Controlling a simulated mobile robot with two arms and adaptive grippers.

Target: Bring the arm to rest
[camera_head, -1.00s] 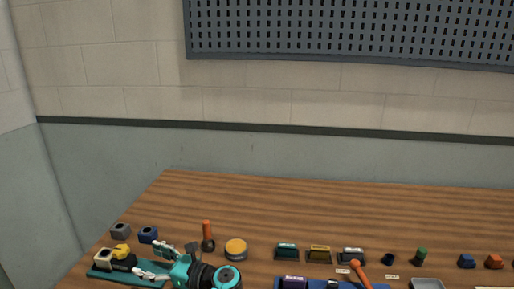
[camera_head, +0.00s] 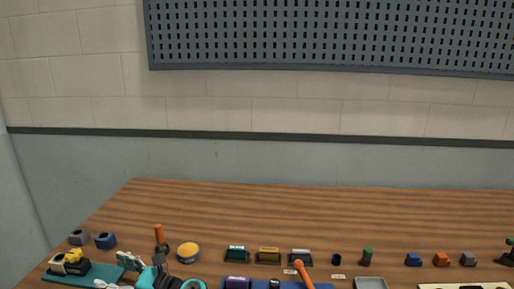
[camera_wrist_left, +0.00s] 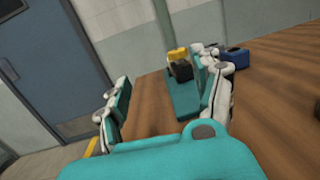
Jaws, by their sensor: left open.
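My left gripper (camera_head: 120,273) is at the lower left of the head view, over the near left part of the wooden table (camera_head: 230,210). In the left wrist view the left gripper (camera_wrist_left: 163,90) has its two teal-padded fingers wide apart with nothing held between them. Beyond the fingers lies a teal mat (camera_wrist_left: 182,103), with a black and yellow item (camera_wrist_left: 180,68) at its far end. The right gripper does not show.
A blue block (camera_head: 105,241), an orange-handled tool (camera_head: 159,236) and a yellow-topped round tin (camera_head: 188,252) stand near the left gripper. The back of the table is clear.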

